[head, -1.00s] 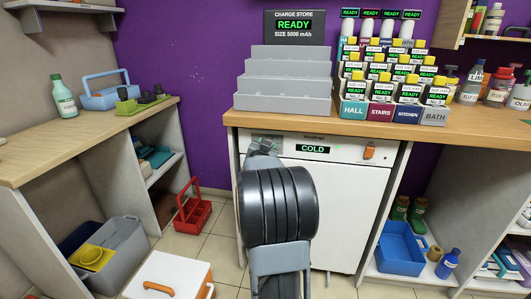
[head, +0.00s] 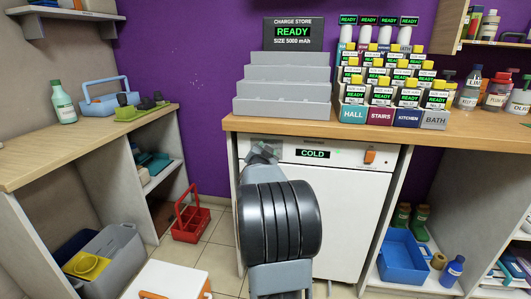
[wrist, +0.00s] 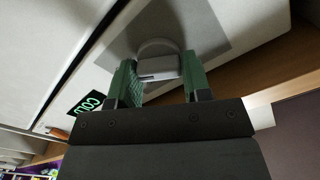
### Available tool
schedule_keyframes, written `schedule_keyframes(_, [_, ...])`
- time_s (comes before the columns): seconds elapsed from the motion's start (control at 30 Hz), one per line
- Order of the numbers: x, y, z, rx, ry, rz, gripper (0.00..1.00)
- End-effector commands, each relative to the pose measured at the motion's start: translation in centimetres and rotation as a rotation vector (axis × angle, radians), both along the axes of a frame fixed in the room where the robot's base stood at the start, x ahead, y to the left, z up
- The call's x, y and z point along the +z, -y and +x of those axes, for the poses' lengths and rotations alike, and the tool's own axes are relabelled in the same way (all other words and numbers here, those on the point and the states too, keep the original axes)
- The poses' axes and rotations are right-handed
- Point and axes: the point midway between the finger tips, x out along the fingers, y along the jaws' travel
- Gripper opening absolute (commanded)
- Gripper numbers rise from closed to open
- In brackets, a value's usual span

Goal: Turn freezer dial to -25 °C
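The freezer (head: 345,215) is a white front under the wooden counter, with a black display (head: 313,154) reading COLD in green. In the head view my gripper (head: 262,152) is at the left end of its top panel and covers the dial. In the wrist view the dial (wrist: 160,66) is a grey round knob with a dark line on its face, on a darker grey patch. The green fingers of my gripper (wrist: 160,75) stand on either side of it, with narrow gaps showing, so the gripper looks open around it. No scale marks are readable.
An orange switch (head: 370,157) is at the panel's right end. The counter (head: 280,125) above carries a grey stepped stand (head: 283,85) and several labelled battery packs. A red caddy (head: 190,215) and a white box (head: 165,280) are on the floor to the left.

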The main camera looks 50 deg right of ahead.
Motion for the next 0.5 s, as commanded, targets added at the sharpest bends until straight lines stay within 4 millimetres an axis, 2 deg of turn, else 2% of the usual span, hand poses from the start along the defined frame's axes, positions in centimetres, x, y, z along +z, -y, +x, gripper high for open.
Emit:
schedule_keyframes(0.03, [0.01,0.00,0.00,0.000,0.002,0.001,0.48])
schedule_keyframes(0.23, [0.01,0.00,0.00,0.000,0.001,0.001,0.67])
schedule_keyframes(0.5, [0.03,-0.11,-0.06,0.000,0.000,0.000,0.68])
